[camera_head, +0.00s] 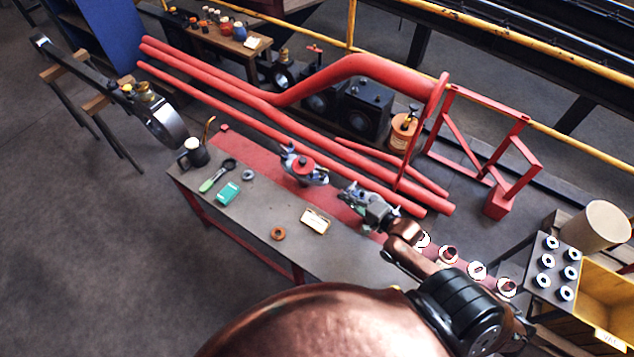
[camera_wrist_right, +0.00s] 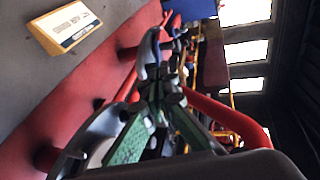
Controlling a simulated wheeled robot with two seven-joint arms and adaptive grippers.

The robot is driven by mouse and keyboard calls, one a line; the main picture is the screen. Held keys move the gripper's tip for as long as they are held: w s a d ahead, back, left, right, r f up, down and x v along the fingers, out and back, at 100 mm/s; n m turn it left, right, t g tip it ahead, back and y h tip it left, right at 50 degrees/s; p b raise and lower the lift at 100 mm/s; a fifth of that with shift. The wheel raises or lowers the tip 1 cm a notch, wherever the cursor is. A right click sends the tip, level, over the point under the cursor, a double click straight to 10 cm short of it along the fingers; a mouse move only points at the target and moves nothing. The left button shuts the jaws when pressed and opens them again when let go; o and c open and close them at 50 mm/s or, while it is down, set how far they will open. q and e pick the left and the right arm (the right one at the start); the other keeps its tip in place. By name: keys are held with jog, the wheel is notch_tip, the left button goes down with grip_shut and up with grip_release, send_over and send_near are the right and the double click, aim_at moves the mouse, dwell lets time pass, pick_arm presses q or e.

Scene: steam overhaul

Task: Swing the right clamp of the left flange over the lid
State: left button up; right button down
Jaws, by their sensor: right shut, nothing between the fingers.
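The left flange (camera_head: 303,180) is a grey metal ring fitting on the red strip of the bench, with a round red part (camera_head: 303,166) in its middle. Small grey clamp parts stand around it, too small to tell which is swung over. My right gripper (camera_head: 360,199) is to the right of this flange, apart from it in the head view, shut and empty. In the right wrist view the green-padded fingers (camera_wrist_right: 160,112) point towards dark curved metal parts (camera_wrist_right: 148,52). The fingers hide part of these, and I cannot tell the right clamp apart. My left gripper is out of view.
The bench (camera_head: 262,220) holds a green-handled tool (camera_head: 212,181), a teal box (camera_head: 229,193), a copper ring (camera_head: 278,233) and a small label plate (camera_head: 315,221). Red pipes (camera_head: 240,98) run close behind it.

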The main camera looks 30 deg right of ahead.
jog(key=shift+r, duration=0.1)
jog(key=shift+w, duration=0.1)
jog(key=b, duration=0.3)
send_near(313, 175)
jog(key=x, duration=0.5)
jog(key=shift+f, duration=0.35)
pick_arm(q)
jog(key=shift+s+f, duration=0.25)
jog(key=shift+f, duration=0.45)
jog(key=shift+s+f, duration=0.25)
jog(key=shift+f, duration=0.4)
pick_arm(e)
jog(key=shift+w+a, duration=0.1)
jog(key=shift+w, duration=0.55)
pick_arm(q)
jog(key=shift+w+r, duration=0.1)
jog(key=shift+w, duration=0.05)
pick_arm(e)
jog(key=shift+r, duration=0.1)
